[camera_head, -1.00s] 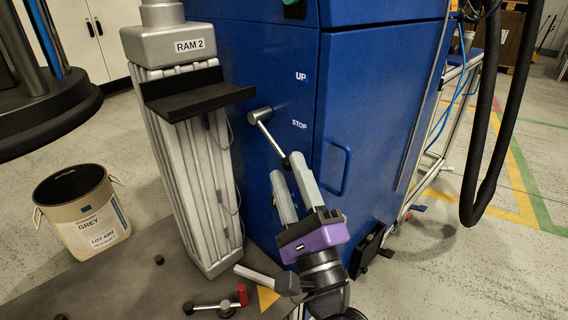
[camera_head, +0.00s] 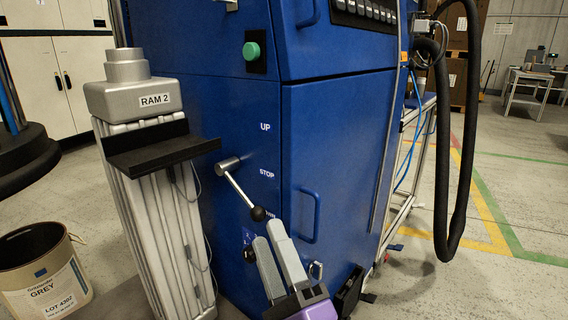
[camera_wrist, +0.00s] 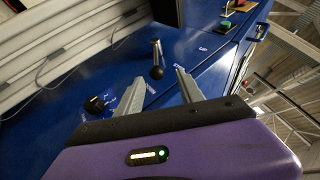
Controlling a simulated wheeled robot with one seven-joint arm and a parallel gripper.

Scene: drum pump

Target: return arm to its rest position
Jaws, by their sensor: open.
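My gripper (camera_head: 268,232) is at the bottom middle of the head view, its two grey fingers apart and empty, pointing up at the blue cabinet (camera_head: 345,140). A silver lever (camera_head: 238,186) with a black ball knob (camera_head: 258,213) sticks out of the cabinet front and slants down to the right, below the STOP label. The knob is just above my fingertips in the head view. In the wrist view the knob (camera_wrist: 157,72) appears in the gap between the fingers; nothing is gripped. How far the fingertips are from the knob in depth is unclear.
A grey ram column marked RAM 2 (camera_head: 150,100) with a black ledge (camera_head: 160,150) stands left of the gripper. A cabinet handle (camera_head: 315,215) is to the right. A black hose (camera_head: 465,130) hangs further right over open floor.

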